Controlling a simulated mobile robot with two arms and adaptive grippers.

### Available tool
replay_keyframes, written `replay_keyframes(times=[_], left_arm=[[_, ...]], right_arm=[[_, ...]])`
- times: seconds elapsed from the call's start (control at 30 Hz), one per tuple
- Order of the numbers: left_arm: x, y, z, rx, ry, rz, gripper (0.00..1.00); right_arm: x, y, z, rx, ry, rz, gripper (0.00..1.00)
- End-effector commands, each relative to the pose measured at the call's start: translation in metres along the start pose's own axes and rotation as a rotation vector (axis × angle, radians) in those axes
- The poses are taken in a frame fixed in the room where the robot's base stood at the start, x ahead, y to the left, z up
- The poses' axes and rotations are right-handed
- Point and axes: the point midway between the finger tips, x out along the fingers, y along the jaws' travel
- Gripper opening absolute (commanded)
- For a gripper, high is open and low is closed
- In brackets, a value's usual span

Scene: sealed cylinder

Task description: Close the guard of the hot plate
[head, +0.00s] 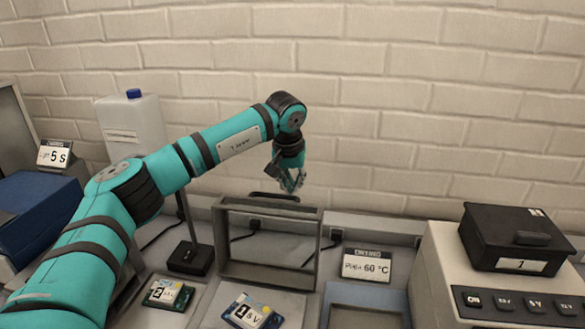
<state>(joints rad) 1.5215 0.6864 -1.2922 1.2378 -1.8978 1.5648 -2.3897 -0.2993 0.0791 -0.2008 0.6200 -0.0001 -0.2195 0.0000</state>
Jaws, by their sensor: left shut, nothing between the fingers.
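A grey rectangular frame (220,245) with a dark handle (273,197) along its top stands upright in the middle of the bench. It looks like the raised guard, and I see through its opening. Which surface is the hot plate is not clear; a sign reading "Plate 60 °C" (366,266) stands to the frame's right. My left gripper (293,186) points down just above the frame's top, close to the right end of the handle. Its fingers are together and empty. Whether it touches the handle I cannot tell. My right gripper is out of view.
Two labelled circuit boards (168,294) (252,311) lie in front. A black stand base (190,258) is left of the frame. A white jug (133,128) and blue box (38,220) are at left. A beige device (440,270) with a black box (514,236) is at right.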

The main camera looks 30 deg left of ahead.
Motion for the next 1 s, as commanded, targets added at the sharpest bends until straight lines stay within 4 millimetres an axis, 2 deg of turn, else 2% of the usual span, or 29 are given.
replay_keyframes(times=[0.1, 0.3, 1.0], left_arm=[[-0.01, -0.001, 0.01, 0.001, -0.002, -0.002, 0.0], [-0.014, -0.001, 0.019, -0.001, -0.003, -0.002, 0.0], [-0.02, -0.001, 0.017, 0.0, 0.049, -0.004, 0.0]], right_arm=[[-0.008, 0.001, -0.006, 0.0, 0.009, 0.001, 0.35], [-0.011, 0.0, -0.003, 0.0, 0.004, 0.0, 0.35], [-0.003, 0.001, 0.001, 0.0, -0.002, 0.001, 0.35]])
